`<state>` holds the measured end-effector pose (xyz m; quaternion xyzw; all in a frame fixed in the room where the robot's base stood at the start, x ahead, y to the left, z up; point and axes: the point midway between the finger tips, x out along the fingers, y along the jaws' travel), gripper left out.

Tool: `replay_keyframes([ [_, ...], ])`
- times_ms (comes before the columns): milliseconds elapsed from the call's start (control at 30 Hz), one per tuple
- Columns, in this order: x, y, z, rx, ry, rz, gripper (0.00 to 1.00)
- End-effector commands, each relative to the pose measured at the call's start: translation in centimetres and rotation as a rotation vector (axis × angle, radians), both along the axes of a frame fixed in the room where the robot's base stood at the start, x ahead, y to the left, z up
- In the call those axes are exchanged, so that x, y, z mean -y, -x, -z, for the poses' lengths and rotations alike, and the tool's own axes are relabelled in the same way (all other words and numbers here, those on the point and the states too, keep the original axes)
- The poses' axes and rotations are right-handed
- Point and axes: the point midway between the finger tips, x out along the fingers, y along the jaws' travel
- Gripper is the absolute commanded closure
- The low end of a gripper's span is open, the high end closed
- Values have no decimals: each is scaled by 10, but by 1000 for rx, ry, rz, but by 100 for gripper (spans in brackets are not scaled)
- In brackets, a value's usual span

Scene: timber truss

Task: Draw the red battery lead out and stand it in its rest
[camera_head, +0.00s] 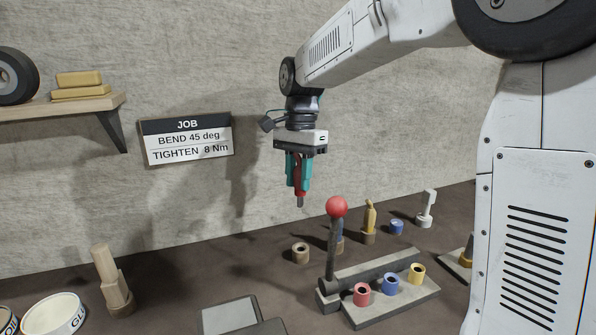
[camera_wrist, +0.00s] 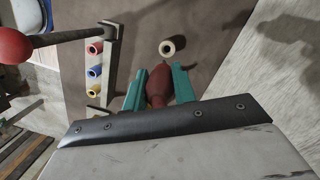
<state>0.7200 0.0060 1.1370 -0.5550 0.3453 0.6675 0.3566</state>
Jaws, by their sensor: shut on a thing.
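My gripper (camera_head: 298,188) is shut on the red battery lead (camera_head: 300,192), a dark red plug with a grey tip, and holds it upright in the air. In the wrist view the red lead (camera_wrist: 157,86) sits between the teal fingers of my gripper (camera_wrist: 158,92). A tan round holder (camera_head: 300,253) with an open hole stands on the bench below, a little apart from the lead; it also shows in the wrist view (camera_wrist: 167,50). The red socket (camera_head: 361,294) on the grey block is open at the top, beside the blue socket (camera_head: 390,284) and yellow socket (camera_head: 417,273).
A lever with a red ball (camera_head: 337,206) rises beside the sockets, right of my gripper. A yellow tool (camera_head: 370,216), blue ring (camera_head: 396,228) and white piece (camera_head: 427,206) stand behind. A wooden piece (camera_head: 110,279) and tins are left.

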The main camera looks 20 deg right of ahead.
Motion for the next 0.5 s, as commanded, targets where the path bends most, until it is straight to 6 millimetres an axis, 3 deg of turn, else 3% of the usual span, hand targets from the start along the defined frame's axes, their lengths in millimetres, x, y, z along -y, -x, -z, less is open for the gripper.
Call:
replay_keyframes([
  [500, 1, 0, 53, -1, 0, 1, 100],
])
